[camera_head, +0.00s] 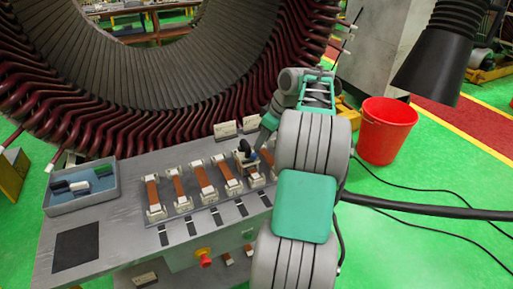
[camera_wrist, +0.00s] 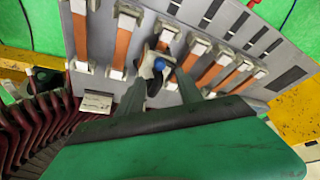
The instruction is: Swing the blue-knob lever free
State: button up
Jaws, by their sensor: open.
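The blue knob (camera_wrist: 159,65) shows in the wrist view between the two fingertips of my gripper (camera_wrist: 162,82). It sits among white clamp parts on the grey panel (camera_wrist: 228,22). My gripper is open, with one finger on each side of the knob; contact cannot be told. In the head view my gripper (camera_head: 256,152) reaches down from the right to the row of copper-coloured bars. A small dark and blue lever (camera_head: 244,150) shows at its tips, near the row's right end. The lever's lower part is partly hidden.
Copper-coloured bars (camera_head: 205,181) in white holders stand close on the left. A blue tray (camera_head: 80,204) with small pieces lies at the bench's left. The large stator (camera_head: 120,85) rises behind. A red bucket (camera_head: 386,131) stands on the floor at right.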

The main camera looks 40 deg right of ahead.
aim_at(255, 154)
jog(key=x, duration=0.7)
jog(key=shift+w+a+f, duration=0.1)
jog(key=shift+f, duration=0.25)
jog(key=shift+c, duration=0.2)
grip_shut()
